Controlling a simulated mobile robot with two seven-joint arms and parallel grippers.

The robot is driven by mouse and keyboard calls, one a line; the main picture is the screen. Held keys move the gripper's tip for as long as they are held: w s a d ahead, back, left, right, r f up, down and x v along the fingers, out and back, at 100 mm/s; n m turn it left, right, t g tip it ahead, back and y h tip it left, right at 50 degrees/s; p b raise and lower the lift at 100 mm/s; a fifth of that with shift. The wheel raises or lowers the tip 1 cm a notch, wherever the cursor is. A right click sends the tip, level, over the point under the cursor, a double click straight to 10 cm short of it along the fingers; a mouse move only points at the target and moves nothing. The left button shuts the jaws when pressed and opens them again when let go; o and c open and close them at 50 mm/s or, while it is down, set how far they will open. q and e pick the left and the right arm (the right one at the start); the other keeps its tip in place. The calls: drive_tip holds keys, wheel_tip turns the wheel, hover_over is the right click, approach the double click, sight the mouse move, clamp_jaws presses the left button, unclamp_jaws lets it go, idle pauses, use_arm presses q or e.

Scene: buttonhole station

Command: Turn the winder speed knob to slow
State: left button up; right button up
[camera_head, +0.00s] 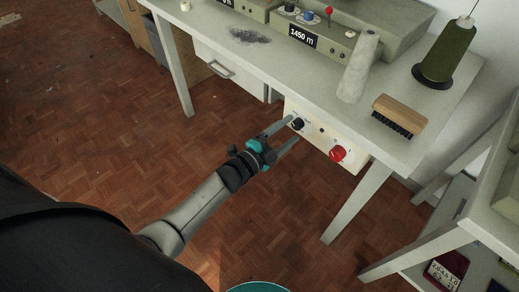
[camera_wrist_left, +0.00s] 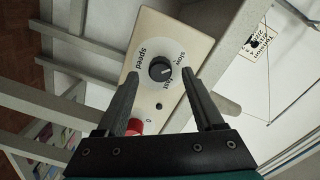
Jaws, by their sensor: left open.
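The winder speed knob (camera_wrist_left: 160,69) is black and round with a pale pointer mark. It sits on a cream panel (camera_wrist_left: 145,97) with printed words around it, including "speed" and what looks like "slow" and "fast". The pointer faces right in the left wrist view; I cannot tell the exact setting. In the head view the knob (camera_head: 298,123) is on the panel under the table's front edge. My left gripper (camera_head: 292,129) is open, its fingertips close to the knob. In the left wrist view the fingers appear on either side of it; contact is unclear.
The grey table (camera_head: 300,75) above holds a brush (camera_head: 400,113), a white roll (camera_head: 358,68), a green thread spool (camera_head: 447,55) and a machine showing "1450 m". Open floor lies below.

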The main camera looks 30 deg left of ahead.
use_arm(q)
drive_tip(key=p+v, duration=0.3)
drive_tip(key=v, duration=1)
drive_tip(key=shift+s, duration=0.2)
use_arm(e)
drive_tip(key=s+d+f, duration=0.3)
drive_tip(key=s+f, duration=0.1)
drive_tip(key=s, duration=0.1)
drive_tip(key=shift+d, duration=0.35)
use_arm(q)
drive_tip(key=shift+a, duration=0.1)
drive_tip(key=s+a+f+n+g+y+p, duration=0.1)
drive_tip(key=s+a+f+n+g+y, duration=0.2)
drive_tip(key=f, duration=0.6)
drive_tip(key=s+f+n+g+y+p, duration=0.1)
drive_tip(key=s+f+n+g+y, duration=0.1)
drive_tip(key=s+f+n+g, duration=0.5)
drive_tip(key=s+f+n+g+y, duration=0.1)
drive_tip(key=s+f+n+g, duration=0.3)
drive_tip(key=s+f, duration=0.8)
drive_tip(key=s, duration=0.4)
drive_tip(key=shift+s+a+f+g+y, duration=0.25)
drive_tip(key=shift+a+f+g+y, duration=0.05)
drive_tip(key=shift+a, duration=0.05)
use_arm(e)
drive_tip(key=shift+h, duration=0.3)
drive_tip(key=s, duration=0.1)
drive_tip(key=s+d, duration=0.2)
drive_tip(key=s, duration=0.1)
drive_tip(key=shift+w, duration=0.1)
